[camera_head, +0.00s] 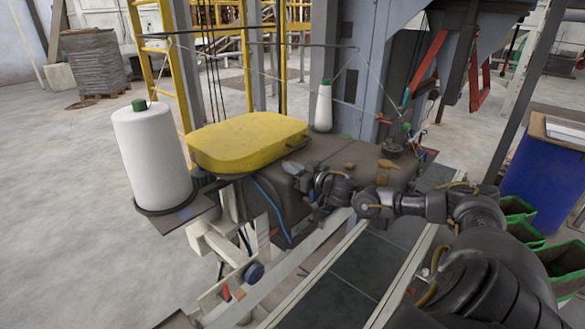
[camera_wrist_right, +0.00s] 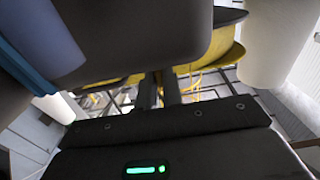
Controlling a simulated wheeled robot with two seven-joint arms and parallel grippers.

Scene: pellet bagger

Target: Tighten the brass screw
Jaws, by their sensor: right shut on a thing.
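The sewing machine's dark body (camera_head: 325,158) stands in the middle of the head view, with a yellow cover (camera_head: 246,142) on its left part. My right gripper (camera_head: 298,169) reaches in from the right and is at the machine's front upper edge. My left gripper is not in view.
A large white thread cone (camera_head: 152,158) stands left of the machine, a smaller one (camera_head: 323,108) behind it. A blue hose (camera_head: 270,208) hangs at the front. A dark conveyor belt (camera_head: 365,275) runs below my right arm. A blue barrel (camera_head: 540,180) and green-rimmed bins (camera_head: 520,208) are at right.

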